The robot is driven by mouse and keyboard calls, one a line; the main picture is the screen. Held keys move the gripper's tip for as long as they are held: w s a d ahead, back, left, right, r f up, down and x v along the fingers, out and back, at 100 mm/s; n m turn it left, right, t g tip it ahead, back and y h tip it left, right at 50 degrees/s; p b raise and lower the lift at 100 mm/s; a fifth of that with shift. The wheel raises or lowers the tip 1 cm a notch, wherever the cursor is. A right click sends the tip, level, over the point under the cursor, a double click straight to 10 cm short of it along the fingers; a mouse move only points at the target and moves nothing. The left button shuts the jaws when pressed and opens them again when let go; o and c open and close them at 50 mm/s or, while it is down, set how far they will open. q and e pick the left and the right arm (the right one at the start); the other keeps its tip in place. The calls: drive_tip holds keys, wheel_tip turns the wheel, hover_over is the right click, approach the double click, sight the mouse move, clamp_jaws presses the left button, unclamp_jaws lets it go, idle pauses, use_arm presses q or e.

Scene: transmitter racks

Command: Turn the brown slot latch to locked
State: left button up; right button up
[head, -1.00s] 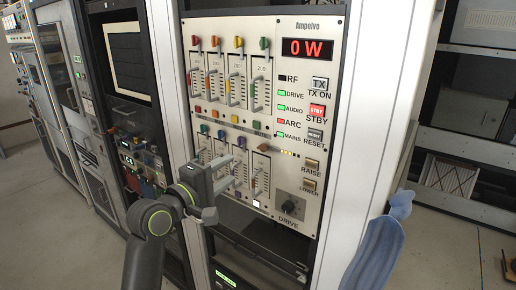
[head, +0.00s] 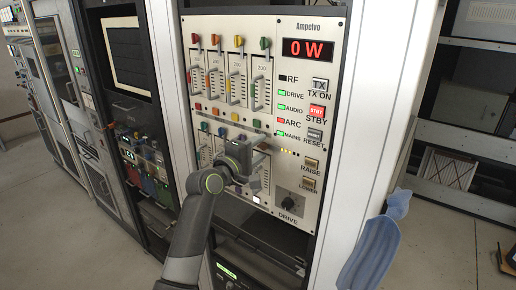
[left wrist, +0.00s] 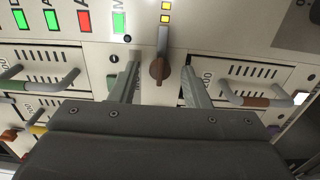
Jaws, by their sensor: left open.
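The brown slot latch (left wrist: 159,68) is a small brown knob on the light panel, near the centre of the left wrist view. A grey bar runs up from it, toward two yellow lights. My left gripper (left wrist: 160,78) is open, with one finger on each side of the latch and gaps between. In the head view my left gripper (head: 262,142) is at the lower row of slots and covers the latch. I cannot tell whether the fingers touch the panel. My right gripper is not in view.
Slot handles flank the latch, one with a brown strip (left wrist: 255,102). The Ampelvo panel (head: 292,75) has lit indicators, buttons and a DRIVE knob (head: 290,204). A white rack post (head: 368,110) stands to the right, with a blue object (head: 372,250) near its foot.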

use_arm(q)
drive_tip(key=shift+w, duration=0.1)
drive_tip(key=shift+c, duration=0.3)
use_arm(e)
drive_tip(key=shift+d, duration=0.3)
use_arm(q)
clamp_jaws()
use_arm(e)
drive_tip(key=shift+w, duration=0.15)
